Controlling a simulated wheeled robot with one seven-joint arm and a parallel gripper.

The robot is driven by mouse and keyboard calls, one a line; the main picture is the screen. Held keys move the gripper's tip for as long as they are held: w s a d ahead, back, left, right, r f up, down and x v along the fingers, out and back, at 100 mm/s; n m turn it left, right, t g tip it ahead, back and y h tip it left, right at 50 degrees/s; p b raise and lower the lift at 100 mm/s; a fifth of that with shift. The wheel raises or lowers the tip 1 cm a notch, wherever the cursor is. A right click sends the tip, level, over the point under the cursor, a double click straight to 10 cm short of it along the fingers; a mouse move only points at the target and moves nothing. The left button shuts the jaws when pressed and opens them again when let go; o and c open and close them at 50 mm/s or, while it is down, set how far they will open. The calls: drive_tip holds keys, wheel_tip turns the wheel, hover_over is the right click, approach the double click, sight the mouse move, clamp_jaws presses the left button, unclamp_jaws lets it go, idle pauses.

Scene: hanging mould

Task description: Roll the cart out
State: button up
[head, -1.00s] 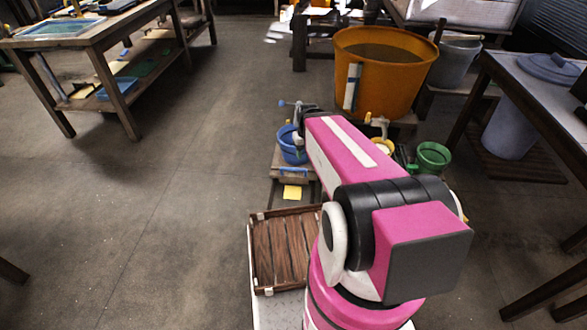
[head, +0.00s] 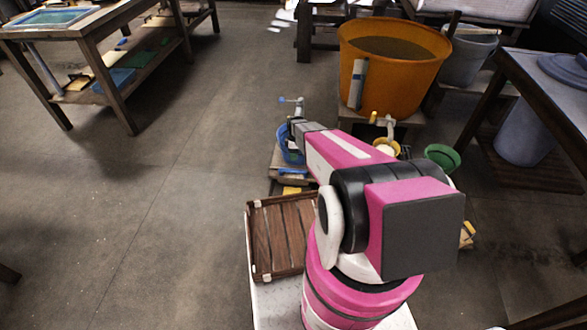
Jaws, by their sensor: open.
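A low wooden cart or stand (head: 287,172) is beyond my slatted tray, partly hidden by my arm. A blue bucket (head: 288,153) sits on it, with a blue bar in front and a yellow piece (head: 291,190) below. A thin metal fitting with a blue knob (head: 284,99) rises behind the bucket. My gripper (head: 295,128) is at the end of my extended arm, over or beside the bucket and close to the metal fitting. It is small and dark, and I cannot tell whether it touches anything. The cart's wheels are not visible.
A large orange tub (head: 393,68) on a stand is behind my arm, with a green bucket (head: 442,157) to its right. Tables stand at upper left (head: 118,46) and right (head: 545,85). A slatted tray (head: 280,240) is at my front. Open floor lies left.

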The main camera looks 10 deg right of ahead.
drive_tip(key=f, duration=0.3)
drive_tip(key=s+f, duration=0.1)
drive_tip(key=f, duration=0.2)
drive_tip(key=s+f, duration=0.1)
drive_tip(key=f, duration=0.2)
drive_tip(key=shift+a+f, duration=0.2)
drive_tip(key=shift+a, duration=0.1)
drive_tip(key=shift+c, duration=0.4)
clamp_jaws()
